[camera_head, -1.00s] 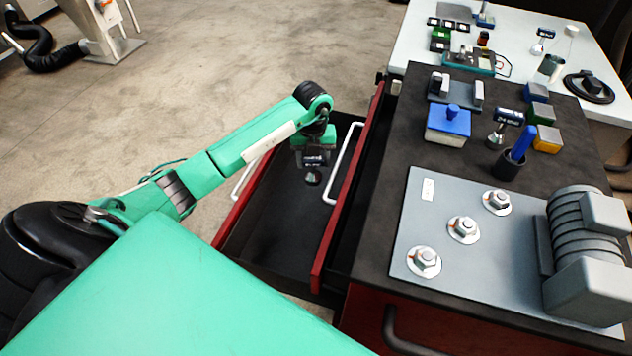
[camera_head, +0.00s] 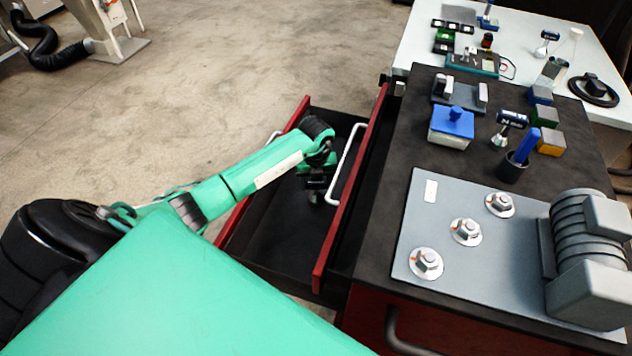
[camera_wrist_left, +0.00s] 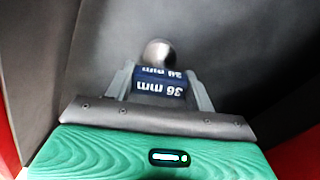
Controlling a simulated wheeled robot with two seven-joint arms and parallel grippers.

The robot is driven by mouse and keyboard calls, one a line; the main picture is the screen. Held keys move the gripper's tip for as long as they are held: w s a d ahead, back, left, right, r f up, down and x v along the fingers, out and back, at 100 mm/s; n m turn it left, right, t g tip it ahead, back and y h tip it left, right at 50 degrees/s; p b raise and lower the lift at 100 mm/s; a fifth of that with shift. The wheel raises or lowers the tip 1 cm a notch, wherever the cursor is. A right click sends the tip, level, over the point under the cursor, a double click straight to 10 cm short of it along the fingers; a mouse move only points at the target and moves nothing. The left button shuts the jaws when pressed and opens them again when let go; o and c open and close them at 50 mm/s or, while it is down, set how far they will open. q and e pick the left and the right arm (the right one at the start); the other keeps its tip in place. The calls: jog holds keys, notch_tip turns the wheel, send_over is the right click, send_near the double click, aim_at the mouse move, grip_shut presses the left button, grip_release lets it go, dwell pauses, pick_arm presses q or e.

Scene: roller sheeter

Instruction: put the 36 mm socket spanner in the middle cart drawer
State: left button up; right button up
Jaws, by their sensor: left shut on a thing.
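My left gripper (camera_head: 318,188) is inside the open cart drawer (camera_head: 272,243), low over its dark floor. It also shows in the left wrist view (camera_wrist_left: 160,88), shut on the 36 mm socket spanner (camera_wrist_left: 162,90). The spanner has a dark blue block marked "36 mm" and a round metal end (camera_wrist_left: 159,52) pointing away from the gripper. In the head view the spanner is small and mostly hidden by the gripper. I cannot tell whether it touches the drawer floor. My right gripper is not in view.
A second red-fronted drawer (camera_head: 347,200) with a white handle stands slightly open above, close to my left gripper. The cart top (camera_head: 400,150) carries a grey plate with bolts, a motor, a blue-lidded box and another spanner (camera_head: 510,120). Open floor lies left.

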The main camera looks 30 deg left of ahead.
pick_arm(q)
jog(key=shift+f, duration=0.1)
jog(key=o, duration=1.2)
jog(key=shift+c, duration=0.2)
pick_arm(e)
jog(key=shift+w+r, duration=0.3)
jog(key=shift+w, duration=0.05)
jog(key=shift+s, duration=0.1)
pick_arm(q)
notch_tip(320, 180, up, 5)
jog(key=shift+f, duration=0.2)
notch_tip(320, 180, up, 8)
jog(key=shift+f, duration=0.15)
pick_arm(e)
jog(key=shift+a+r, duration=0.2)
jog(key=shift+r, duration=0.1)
